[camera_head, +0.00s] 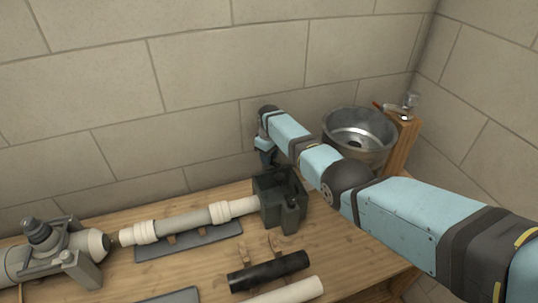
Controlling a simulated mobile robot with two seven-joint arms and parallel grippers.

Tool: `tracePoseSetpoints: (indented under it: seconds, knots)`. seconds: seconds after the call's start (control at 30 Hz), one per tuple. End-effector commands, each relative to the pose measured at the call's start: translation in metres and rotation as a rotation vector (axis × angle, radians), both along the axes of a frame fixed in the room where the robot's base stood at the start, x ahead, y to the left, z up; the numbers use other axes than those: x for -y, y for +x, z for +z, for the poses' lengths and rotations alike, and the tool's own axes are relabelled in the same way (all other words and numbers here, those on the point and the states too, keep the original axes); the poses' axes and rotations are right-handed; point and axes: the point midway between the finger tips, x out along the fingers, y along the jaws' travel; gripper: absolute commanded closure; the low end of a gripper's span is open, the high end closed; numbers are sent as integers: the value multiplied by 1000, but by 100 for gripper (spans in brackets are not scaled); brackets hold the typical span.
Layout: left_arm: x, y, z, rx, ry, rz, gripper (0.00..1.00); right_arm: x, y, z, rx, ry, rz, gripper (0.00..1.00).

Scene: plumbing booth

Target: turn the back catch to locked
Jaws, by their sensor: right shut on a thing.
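A dark clamp block (277,200) stands on the wooden bench and takes the right end of a grey and cream pipe (190,221). My right arm comes in from the right and reaches over the block. My right gripper (265,160) points down at the back edge of the block, close to the wall, shut on what appears to be the back catch. The catch itself is hidden behind the gripper and block, so its angle cannot be told. My left gripper is not in view.
A second clamp (65,249) holds a pipe end at the left. A black tube (268,271) and a cream tube (288,292) lie in front. The block wall is close behind the bench.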

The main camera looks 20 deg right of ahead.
Motion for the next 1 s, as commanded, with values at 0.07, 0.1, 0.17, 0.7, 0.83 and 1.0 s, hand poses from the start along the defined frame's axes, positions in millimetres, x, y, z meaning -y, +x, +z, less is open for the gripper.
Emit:
tracePoseSetpoints:
  seconds: [0.07,0.1,0.17,0.7,0.83,1.0]
  knots:
    - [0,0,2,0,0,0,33,0,0,1,-2,0,-72,92]
    - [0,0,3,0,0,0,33,0,0,0,-2,0,-110,92]
    - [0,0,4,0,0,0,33,0,0,0,-2,0,-167,92]
    - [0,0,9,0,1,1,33,0,0,0,-2,0,-598,92]
    - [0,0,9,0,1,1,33,1,0,0,-2,0,-657,92]
    - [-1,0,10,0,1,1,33,1,-1,0,-2,-1,-703,92]
